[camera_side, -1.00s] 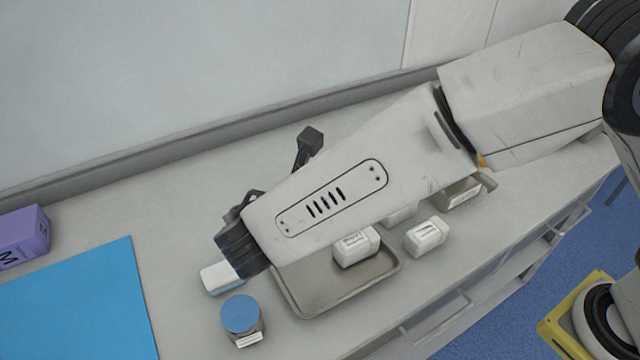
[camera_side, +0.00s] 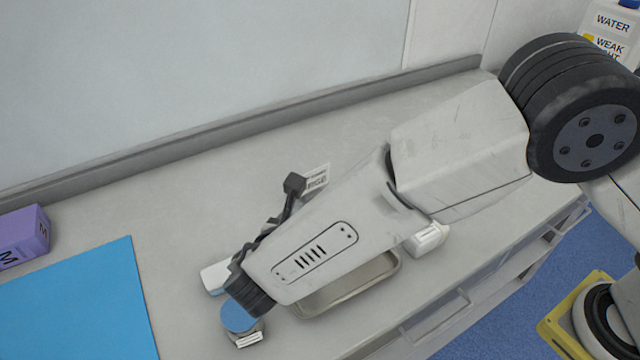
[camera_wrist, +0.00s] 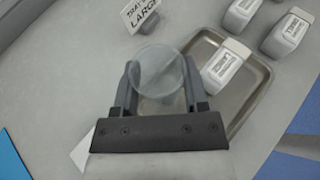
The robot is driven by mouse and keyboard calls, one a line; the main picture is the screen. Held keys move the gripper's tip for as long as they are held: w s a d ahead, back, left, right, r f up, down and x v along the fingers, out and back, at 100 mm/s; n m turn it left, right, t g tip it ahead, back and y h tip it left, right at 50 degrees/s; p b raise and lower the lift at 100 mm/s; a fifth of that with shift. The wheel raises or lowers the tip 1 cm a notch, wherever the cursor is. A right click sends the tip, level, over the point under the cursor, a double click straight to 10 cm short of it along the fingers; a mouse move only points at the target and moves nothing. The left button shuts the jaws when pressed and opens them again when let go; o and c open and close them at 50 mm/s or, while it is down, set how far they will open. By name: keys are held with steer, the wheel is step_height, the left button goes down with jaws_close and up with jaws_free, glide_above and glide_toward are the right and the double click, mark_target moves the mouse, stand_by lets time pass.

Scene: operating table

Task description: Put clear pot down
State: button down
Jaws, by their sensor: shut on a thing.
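The clear pot (camera_wrist: 158,72) is a round, see-through pot between the two fingers in the wrist view. My gripper (camera_wrist: 158,88) is shut on it, one dark finger on each side. In the side view my arm hides the fingers and the pot.
The grey metal tray (camera_wrist: 262,86) holds a white labelled box (camera_wrist: 226,66). More white boxes (camera_wrist: 289,32) stand beside it. A "TRAY LARGE" sign (camera_wrist: 141,12) is behind the pot. A blue-lidded pot (camera_side: 240,318), blue mat (camera_side: 75,300) and purple box (camera_side: 22,236) are on the counter.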

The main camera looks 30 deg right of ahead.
steer(key=shift+f, duration=4.05)
steer(key=shift+c, duration=0.5)
jaws_free()
steer(key=shift+f, duration=0.1)
steer(key=shift+s+a+r, duration=0.1)
steer(key=shift+r, duration=0.1)
steer(key=shift+v, duration=3.6)
